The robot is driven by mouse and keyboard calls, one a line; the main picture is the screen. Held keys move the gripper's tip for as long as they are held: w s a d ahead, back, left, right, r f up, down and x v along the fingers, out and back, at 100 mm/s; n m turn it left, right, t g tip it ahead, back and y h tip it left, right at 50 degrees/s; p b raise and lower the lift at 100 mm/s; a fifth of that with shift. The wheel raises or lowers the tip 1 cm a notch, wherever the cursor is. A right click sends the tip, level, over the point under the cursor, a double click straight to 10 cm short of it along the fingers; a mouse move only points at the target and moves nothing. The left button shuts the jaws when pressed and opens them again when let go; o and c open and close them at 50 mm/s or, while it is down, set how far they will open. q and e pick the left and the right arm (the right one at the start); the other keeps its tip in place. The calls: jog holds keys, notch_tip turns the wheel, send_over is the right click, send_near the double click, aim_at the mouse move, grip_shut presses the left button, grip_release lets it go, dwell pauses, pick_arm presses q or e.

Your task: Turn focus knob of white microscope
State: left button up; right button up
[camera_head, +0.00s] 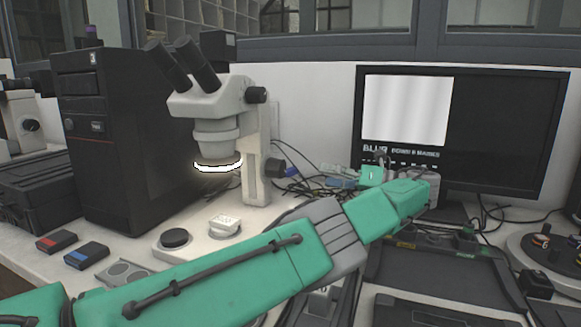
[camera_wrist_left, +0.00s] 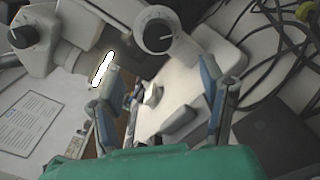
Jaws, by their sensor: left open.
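The white microscope (camera_head: 222,105) stands on the bench left of centre in the head view, with black eyepieces and a lit ring under its head. In the left wrist view the focus knob (camera_wrist_left: 156,34) is a round dark dial at top centre, unobstructed. My left gripper (camera_wrist_left: 160,76) is open and empty, with its two fingers spread below the knob and apart from it. In the head view my green left arm crosses in front of the microscope base and hides part of it.
A monitor (camera_head: 510,130) showing a pale blurred picture stands at the right. A black computer tower (camera_head: 115,140) is left of the microscope. Loose cables (camera_head: 300,188) lie behind my arm. A dark tray (camera_head: 440,280) lies front right.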

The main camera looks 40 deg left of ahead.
aim_at(283, 169)
pick_arm(q)
jog(key=p+x, duration=0.2)
jog(key=x, duration=1.1)
jog(key=shift+s+p, duration=0.1)
jog(key=shift+p, duration=0.3)
jog(key=shift+a, duration=0.55)
jog(key=shift+d, duration=0.25)
jog(key=c, duration=1.1)
